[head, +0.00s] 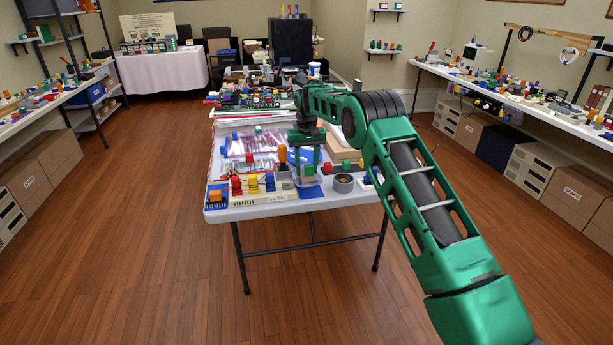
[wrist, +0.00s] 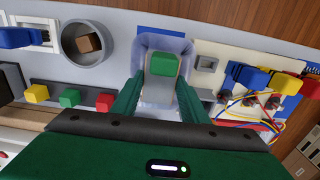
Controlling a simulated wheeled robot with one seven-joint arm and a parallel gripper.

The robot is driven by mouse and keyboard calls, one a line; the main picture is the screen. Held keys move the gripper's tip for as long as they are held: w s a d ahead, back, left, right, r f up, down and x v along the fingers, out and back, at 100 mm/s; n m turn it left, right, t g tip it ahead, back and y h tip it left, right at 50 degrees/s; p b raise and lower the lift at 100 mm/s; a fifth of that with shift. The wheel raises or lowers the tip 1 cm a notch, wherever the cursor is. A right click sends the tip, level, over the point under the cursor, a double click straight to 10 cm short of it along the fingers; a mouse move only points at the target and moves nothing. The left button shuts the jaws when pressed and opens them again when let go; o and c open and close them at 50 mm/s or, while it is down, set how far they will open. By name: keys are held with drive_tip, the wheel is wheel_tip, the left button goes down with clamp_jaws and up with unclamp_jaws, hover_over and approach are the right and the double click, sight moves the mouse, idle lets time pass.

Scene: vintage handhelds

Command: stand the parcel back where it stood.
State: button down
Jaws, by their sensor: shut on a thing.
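My gripper (head: 307,174) is at the front of the white table, over a small blue mat (head: 311,191). In the wrist view my gripper (wrist: 160,88) has its two green fingers closed on the sides of a small thing, which I take to be the parcel (wrist: 161,92). It looks pale grey, with a green block (wrist: 164,64) at its far end. A rounded bluish-grey rim (wrist: 165,41) surrounds that end, above the blue mat (wrist: 165,12). The fingers hide part of the parcel. I cannot tell whether its base touches the mat.
A grey ring (head: 343,183) stands close right of my gripper; a brown cube (wrist: 89,42) lies inside it in the wrist view. A cream unit with coloured blocks (head: 262,198) is close left. The table is crowded behind. Open wooden floor lies in front.

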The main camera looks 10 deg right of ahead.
drive_tip(key=shift+f, duration=1.3)
drive_tip(key=c, duration=1)
unclamp_jaws()
drive_tip(key=shift+f, duration=0.1)
drive_tip(key=shift+c, duration=0.2)
